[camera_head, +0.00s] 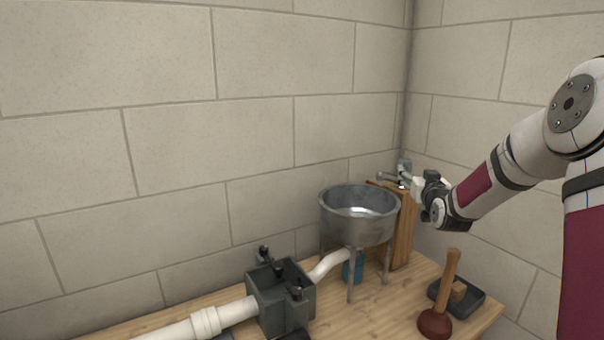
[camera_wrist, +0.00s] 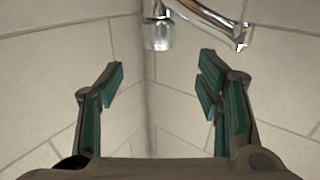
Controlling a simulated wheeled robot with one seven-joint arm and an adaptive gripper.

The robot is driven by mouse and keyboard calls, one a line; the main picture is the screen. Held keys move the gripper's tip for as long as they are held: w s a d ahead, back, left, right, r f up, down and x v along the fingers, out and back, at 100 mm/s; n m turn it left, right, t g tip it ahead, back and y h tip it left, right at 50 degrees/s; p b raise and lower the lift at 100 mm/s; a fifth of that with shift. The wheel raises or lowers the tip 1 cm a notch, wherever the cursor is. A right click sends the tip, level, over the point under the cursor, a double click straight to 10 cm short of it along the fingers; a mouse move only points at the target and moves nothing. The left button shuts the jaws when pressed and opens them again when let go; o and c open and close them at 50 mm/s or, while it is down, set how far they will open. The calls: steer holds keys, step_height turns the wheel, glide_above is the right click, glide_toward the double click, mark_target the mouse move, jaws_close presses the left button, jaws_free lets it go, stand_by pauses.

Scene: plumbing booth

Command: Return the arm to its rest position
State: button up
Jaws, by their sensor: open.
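My arm reaches in from the right in the head view, and its dark gripper end is close to the faucet (camera_head: 394,178) above the metal basin. In the wrist view my gripper (camera_wrist: 162,85) is open, with its two green-padded fingers wide apart and nothing between them. The chrome faucet spout (camera_wrist: 205,18) and a rounded metal part (camera_wrist: 158,33) lie beyond the fingertips at the top of that view, apart from them. The fingertips are too small to make out in the head view.
The metal basin (camera_head: 358,215) stands on legs on the wooden table (camera_head: 385,316). A plunger (camera_head: 440,315) and a dark tray (camera_head: 470,304) are at the right. Block walls close the corner behind.

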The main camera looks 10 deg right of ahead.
steer(key=s+a+r+n+g+y, duration=0.1)
steer(key=s+a+r+g, duration=0.15)
steer(key=s+a, duration=0.45)
steer(key=s+a+r+n+g+y, duration=0.1)
steer(key=s+a+r+g, duration=0.15)
steer(key=s+a, duration=0.5)
steer(key=s+a+f+g, duration=0.1)
steer(key=s+a, duration=0.3)
steer(key=s, duration=0.7)
steer(key=s+a+f+g+y, duration=0.1)
steer(key=s+a+g, duration=0.3)
steer(key=s, duration=0.7)
steer(key=s+a+f+g+y+p, duration=0.1)
steer(key=s+a+f+g, duration=0.1)
steer(key=s, duration=1)
steer(key=a+g, duration=0.1)
steer(key=a, duration=0.1)
steer(key=shift+a+f+n, duration=0.3)
steer(key=shift+a+n, duration=0.1)
